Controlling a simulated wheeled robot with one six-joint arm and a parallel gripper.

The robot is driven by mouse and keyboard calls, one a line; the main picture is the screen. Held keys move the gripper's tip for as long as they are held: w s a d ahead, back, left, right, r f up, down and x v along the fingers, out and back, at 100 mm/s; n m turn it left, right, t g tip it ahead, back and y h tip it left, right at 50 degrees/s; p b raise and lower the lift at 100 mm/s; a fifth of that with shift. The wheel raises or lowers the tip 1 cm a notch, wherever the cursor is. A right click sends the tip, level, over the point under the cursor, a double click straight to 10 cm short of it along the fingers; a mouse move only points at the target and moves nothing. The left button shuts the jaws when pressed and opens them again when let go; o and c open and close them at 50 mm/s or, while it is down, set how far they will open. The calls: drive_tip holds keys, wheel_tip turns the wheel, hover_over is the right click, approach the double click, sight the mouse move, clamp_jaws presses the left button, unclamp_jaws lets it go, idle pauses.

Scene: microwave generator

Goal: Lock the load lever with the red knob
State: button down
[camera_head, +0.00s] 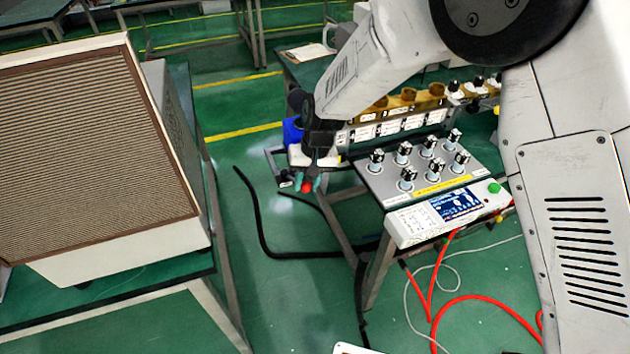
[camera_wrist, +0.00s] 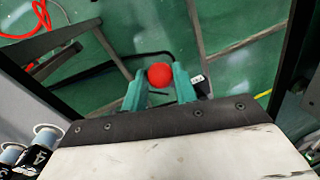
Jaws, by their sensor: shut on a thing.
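The red knob (camera_head: 307,187) of the load lever sits at my gripper (camera_head: 309,183), left of the device on the table. In the wrist view the red knob (camera_wrist: 159,73) lies between the two teal fingertips of my gripper (camera_wrist: 160,76). The fingers are shut on it.
A panel with several black-topped knobs (camera_head: 405,150) and a control box with a screen (camera_head: 450,211) stand right of my gripper. A large ribbed cabinet (camera_head: 90,150) stands on a table at left. Red hoses (camera_head: 470,298) and a black cable lie on the green floor.

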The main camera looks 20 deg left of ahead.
drive_tip(key=shift+w+a+r, duration=0.1)
drive_tip(key=shift+w+r, duration=0.05)
drive_tip(key=shift+w, duration=0.05)
drive_tip(key=c, duration=1.1)
unclamp_jaws()
wheel_tip(320, 180, up, 8)
drive_tip(key=d, duration=0.1)
drive_tip(key=shift+w+d+f, duration=0.25)
drive_tip(key=shift+w, duration=0.1)
drive_tip(key=s+d+r+m, duration=0.1)
drive_tip(key=s+d+r, duration=0.5)
drive_tip(key=d, duration=0.8)
drive_tip(key=s+d+r+m+t+h, duration=0.1)
drive_tip(key=s+d+r+m, duration=0.1)
drive_tip(key=s+d+r, duration=0.5)
drive_tip(key=s+d+r+m+t+h, duration=0.1)
drive_tip(key=s+d+r, duration=0.5)
drive_tip(key=s+d, duration=0.8)
drive_tip(key=d+m, duration=0.1)
drive_tip(key=d, duration=0.7)
drive_tip(key=shift+s+d+r, duration=0.15)
drive_tip(key=shift+s+r, duration=0.1)
